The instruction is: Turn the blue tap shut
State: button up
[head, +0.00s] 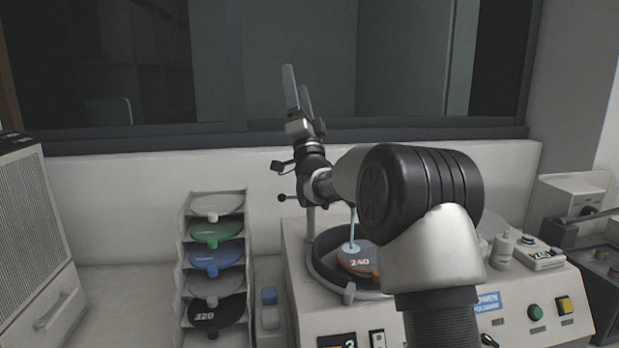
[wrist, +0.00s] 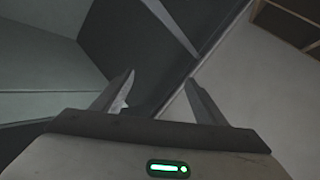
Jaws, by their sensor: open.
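No blue tap can be made out in either view; my arm covers much of the space above the machine's bowl. A thin pale-blue stream (head: 352,232) runs down into the round bowl (head: 322,263), onto a disc marked 240 (head: 358,262). Where the stream starts is hidden behind my arm. My gripper (head: 296,79) is open and empty, pointing up in front of the dark window, well above the bowl. In the wrist view its two fingers (wrist: 160,78) stand apart with nothing between them.
A white bottle (head: 502,250) stands at the right. A grey vented unit (head: 35,235) is at far left. The bench left of the rack is clear.

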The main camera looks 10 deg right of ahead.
jog(key=s+d+f+n+g+y, duration=0.1)
jog(key=s+d+f+n+g, duration=0.3)
jog(key=f, duration=0.4)
jog(key=s+d+f+n+g+y, duration=0.1)
jog(key=s+d+f+n+g, duration=0.2)
jog(key=s+f+n+g, duration=0.25)
jog(key=s+d+f+n+g+y, duration=0.1)
jog(key=s+d+f+n+g, duration=0.25)
jog(key=f, duration=0.55)
jog(key=shift+n+t, duration=0.7)
jog(key=x, duration=1.7)
jog(key=shift+s+a+r, duration=0.1)
jog(key=shift+s+a, duration=0.1)
jog(key=shift+a, duration=0.1)
jog(key=shift+c, duration=0.5)
jog(key=c, duration=1)
jog(key=shift+o, duration=0.3)
jog(key=m+t+h+b, duration=0.1)
jog(key=b, duration=0.3)
jog(key=shift+f+h, duration=0.3)
jog(key=shift+f, duration=0.05)
jog(key=m+h+b, duration=0.1)
jog(key=h+b, duration=0.1)
jog(key=b, duration=0.4)
jog(key=m+h+b, duration=0.2)
jog(key=b, duration=0.4)
jog(key=shift+d+r+t, duration=0.15)
jog(key=shift+t, duration=0.15)
jog(key=shift+h+b, duration=0.4)
jog(key=shift+r+m+b, duration=0.3)
